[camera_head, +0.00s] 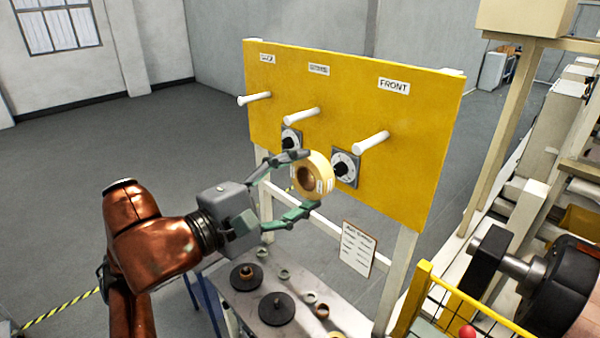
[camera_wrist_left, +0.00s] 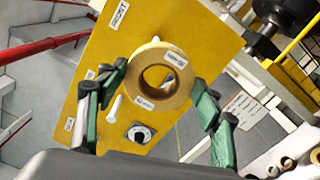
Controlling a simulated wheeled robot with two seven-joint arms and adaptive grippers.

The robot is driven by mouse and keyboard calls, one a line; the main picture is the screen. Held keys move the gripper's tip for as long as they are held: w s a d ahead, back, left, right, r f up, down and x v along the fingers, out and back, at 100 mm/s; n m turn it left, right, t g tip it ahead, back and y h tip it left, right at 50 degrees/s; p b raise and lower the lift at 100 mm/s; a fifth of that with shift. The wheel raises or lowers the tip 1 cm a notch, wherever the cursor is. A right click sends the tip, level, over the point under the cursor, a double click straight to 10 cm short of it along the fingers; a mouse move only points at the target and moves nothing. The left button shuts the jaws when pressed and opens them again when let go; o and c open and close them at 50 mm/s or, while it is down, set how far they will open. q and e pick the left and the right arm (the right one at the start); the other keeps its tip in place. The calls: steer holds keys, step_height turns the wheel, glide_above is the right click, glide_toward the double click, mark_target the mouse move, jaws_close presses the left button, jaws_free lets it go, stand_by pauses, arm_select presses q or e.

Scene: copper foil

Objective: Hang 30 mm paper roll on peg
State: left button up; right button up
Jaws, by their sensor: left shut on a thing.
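A tan paper roll (camera_head: 322,168) with a round hole and white labels is held in the air by my left gripper (camera_head: 308,178). Its fingers (camera_wrist_left: 160,92) are shut on the roll from both sides, and the hole faces out in the left wrist view, where the roll (camera_wrist_left: 181,90) is large and central. The yellow board (camera_head: 410,185) behind carries three white pegs: left (camera_head: 254,99), middle (camera_head: 301,116) and right (camera_head: 370,142), the right one under a FRONT sign (camera_head: 393,86). The roll is apart from the pegs, below the middle and right ones. My right gripper is out of view.
Two dials, one (camera_head: 345,166) below the right peg, are on the board. Below stands a grey table (camera_head: 235,300) with black discs (camera_head: 277,308) and several small rings. A clipboard (camera_head: 356,248) hangs at its back. A machine (camera_head: 560,290) and yellow fence (camera_head: 470,305) occupy the right.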

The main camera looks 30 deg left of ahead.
arm_select(q)
steer(key=shift+s+r, duration=0.15)
steer(key=shift+r, duration=0.3)
steer(key=p, duration=0.2)
glide_toward(357, 154)
steer(key=shift+r+p+x, duration=0.2)
steer(key=shift+p+x, duration=0.6)
steer(key=shift+x, duration=1)
steer(key=shift+r+p+x, duration=0.15)
steer(key=shift+p+x, duration=0.65)
steer(key=shift+x, duration=0.95)
steer(key=shift+r+p+x, duration=0.2)
steer(key=shift+p+x, duration=0.6)
steer(key=shift+x, duration=1)
steer(key=shift+f+b, duration=0.5)
steer(key=shift+b, duration=0.25)
steer(key=o, duration=1.3)
